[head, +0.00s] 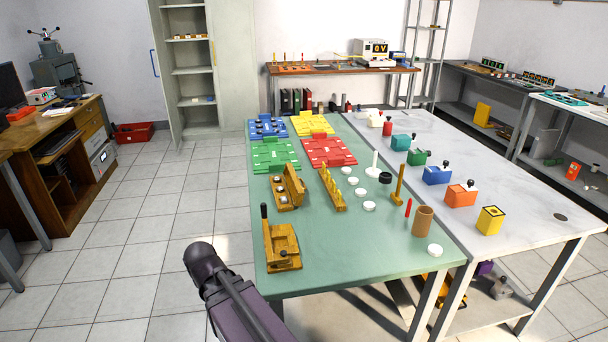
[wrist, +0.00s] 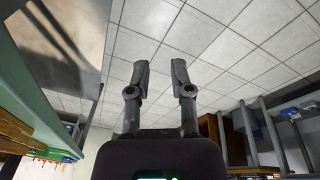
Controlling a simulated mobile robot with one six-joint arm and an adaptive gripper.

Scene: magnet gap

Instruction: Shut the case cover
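A small open wooden case (head: 286,205) sits on the left part of the green table in the head view. Its cover (head: 293,178) appears to stand up and tilted, away from the case bottom, and small pale round pieces show inside. The hinge is too small to make out. My gripper (wrist: 160,75) shows in the wrist view with its two fingers apart and nothing between them. Tiled floor lies behind the fingers. The gripper is off the table's left side, apart from the case. I cannot make it out in the head view, where part of my arm shows at the bottom.
A wooden block with a dark upright lever (head: 282,248) stands in front of the case. A yellow-brown toothed rack (head: 331,190) is to its right. Green (head: 275,154) and red (head: 327,151) trays lie behind. White discs and a brown cup (head: 422,221) stand further right. Floor left of the table is clear.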

